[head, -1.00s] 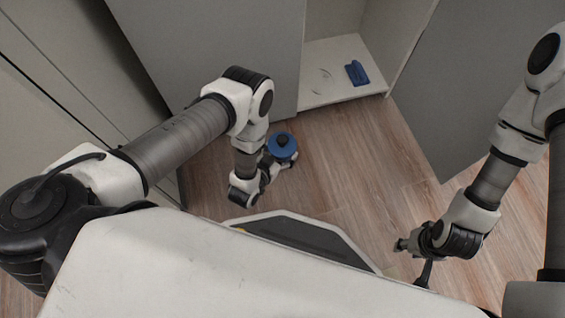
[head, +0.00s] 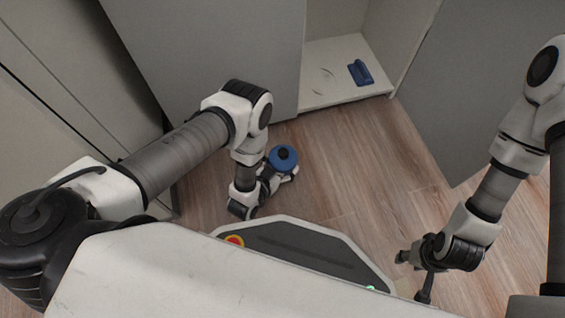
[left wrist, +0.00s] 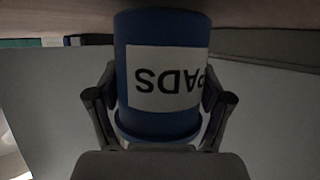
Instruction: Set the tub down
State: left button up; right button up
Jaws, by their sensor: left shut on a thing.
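The tub (head: 283,158) is blue with a dark knob on top in the head view. In the left wrist view the blue tub (left wrist: 160,25) fills the middle, with a white label reading PADS upside down. My left gripper (head: 280,174) is shut on the tub, with a finger on each side of it in the left wrist view (left wrist: 160,100). The tub looks upright, low in front of the grey cabinet. I cannot tell whether its base touches the floor. My right gripper (head: 404,257) is far to the right, away from the tub; its jaw opening is unclear.
A low white shelf (head: 335,85) in an open cabinet holds a blue object (head: 360,73). Grey door panels stand left (head: 200,60) and right (head: 470,90) of it. Bare wood floor (head: 350,170) lies between the tub and the right panel.

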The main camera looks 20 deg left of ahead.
aim_at(283, 153)
pick_arm(q)
jog(key=shift+a+f+b, duration=0.1)
jog(key=shift+f+b, duration=0.9)
dwell(0.5)
jog(key=o, duration=1.6)
jog(key=shift+o, duration=0.2)
jog(key=shift+f, duration=0.1)
jog(key=shift+r, duration=0.5)
notch_tip(283, 153, up, 10)
jog(key=shift+r, duration=0.15)
